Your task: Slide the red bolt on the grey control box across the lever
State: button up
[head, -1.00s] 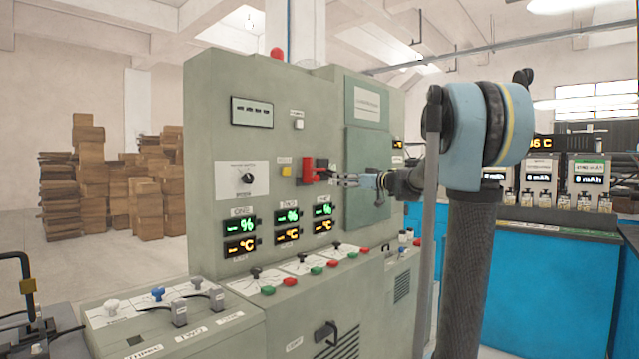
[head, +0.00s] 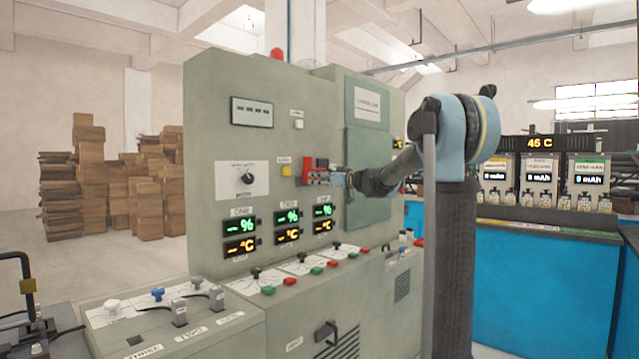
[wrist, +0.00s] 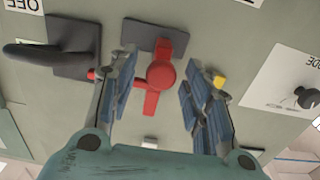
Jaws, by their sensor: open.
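The red bolt (head: 307,166) sits on the front of the grey control box (head: 215,110). In the wrist view the bolt (wrist: 160,75) shows a round knob and a red bar below a dark plate. My gripper (head: 325,178) is at the bolt, its fingers open. In the wrist view one finger is on each side of the knob, with a visible gap on the right; I cannot tell whether either touches. The dark lever (wrist: 35,53) on its plate lies left of the bolt in that view, near the OFF label. A small red piece shows beside the left finger.
A yellow button (head: 286,171) and a rotary switch (head: 246,178) are left of the bolt in the head view. A sloped panel with several knobs and buttons juts out below. A green panel door (head: 366,150) is to the right. Cardboard boxes (head: 150,190) stand far left.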

grip_shut()
jog(key=shift+w+d, duration=0.85)
jog(key=shift+w, duration=0.2)
jog(key=shift+w+d, duration=0.85)
jog(key=shift+w, duration=0.2)
grip_release()
jog(key=shift+w, duration=0.15)
jog(key=shift+s+d, duration=0.1)
jog(key=shift+s, duration=0.1)
jog(key=v, duration=1.1)
jog(key=shift+s+d, duration=0.2)
jog(key=shift+d, duration=0.1)
